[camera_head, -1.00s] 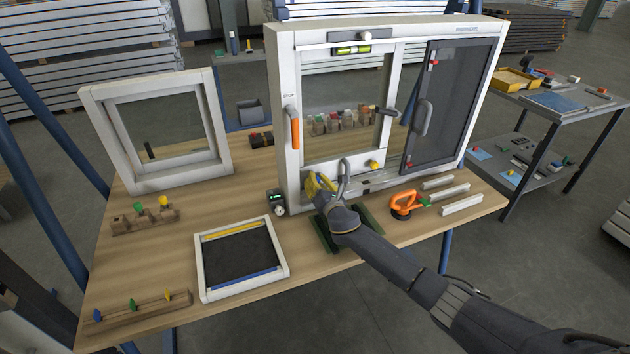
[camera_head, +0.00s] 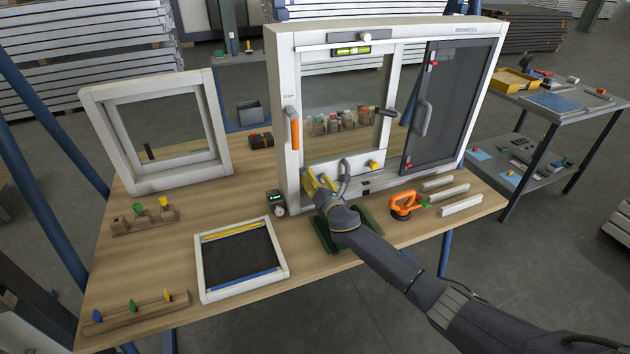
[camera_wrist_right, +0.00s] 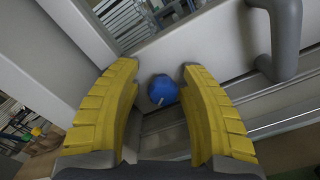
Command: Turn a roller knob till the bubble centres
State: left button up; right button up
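The large white window frame (camera_head: 283,150) stands upright on the bench. A level vial (camera_head: 351,50) with yellow-green liquid sits on its top rail; the bubble's exact place is too small to tell. A round blue knob (camera_wrist_right: 162,90) with a pale mark is on the lower rail in the right wrist view. My right gripper (camera_wrist_right: 162,72) has its yellow fingers spread either side of that knob, with gaps visible. In the head view my right gripper (camera_head: 319,183) is at the frame's lower left corner and hides the blue knob. A yellow knob (camera_head: 374,165) is farther right. My left gripper is out of view.
A grey handle (camera_wrist_right: 286,38) rises close right of the gripper. A small device with a green display (camera_head: 276,199) stands left of it. An orange suction lifter (camera_head: 403,206) and white strips lie at right.

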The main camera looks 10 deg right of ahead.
jog(key=shift+o, duration=0.6)
jog(key=shift+f, duration=0.15)
jog(key=shift+s+f, duration=0.1)
jog(key=shift+s, duration=0.15)
jog(key=s, duration=0.3)
jog(key=s+d, duration=0.1)
jog(key=s, duration=0.7)
jog(key=shift+s+d, duration=0.25)
jog(key=shift+d, duration=0.05)
